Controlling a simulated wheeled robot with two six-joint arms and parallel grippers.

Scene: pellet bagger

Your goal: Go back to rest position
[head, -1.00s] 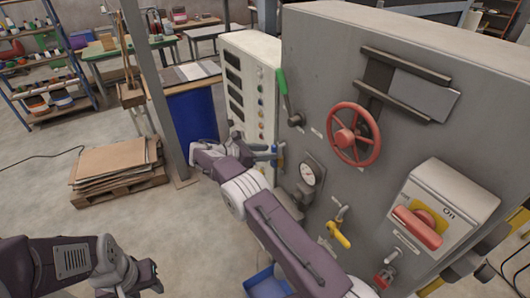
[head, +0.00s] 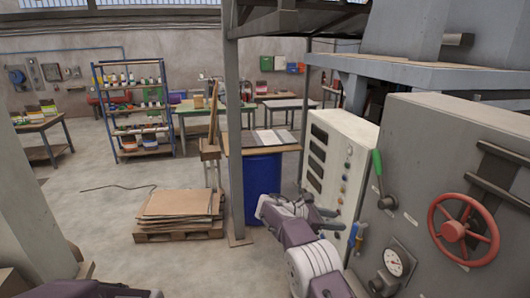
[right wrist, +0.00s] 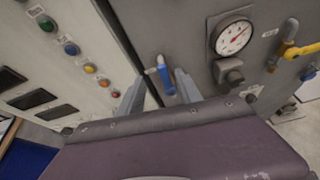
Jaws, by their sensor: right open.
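My right gripper (head: 338,221) is open in front of the machine, near the seam between the pale control cabinet and the grey panel. In the right wrist view its two fingers (right wrist: 160,90) stand apart. A small blue-handled lever (right wrist: 165,76) shows between and beyond them; I cannot tell whether they touch it. Nothing is seen held. A purple part of my left arm (head: 95,287) shows at the bottom left of the head view, and my left gripper is out of the picture.
The grey panel (head: 412,180) carries a green lever (head: 378,178), a red handwheel (head: 463,230) and a gauge (head: 394,262). The control cabinet (head: 340,155) stands beside it. A post (head: 234,130), a blue bin (head: 263,188) and a pallet of cardboard (head: 180,205) stand left. Floor farther left is open.

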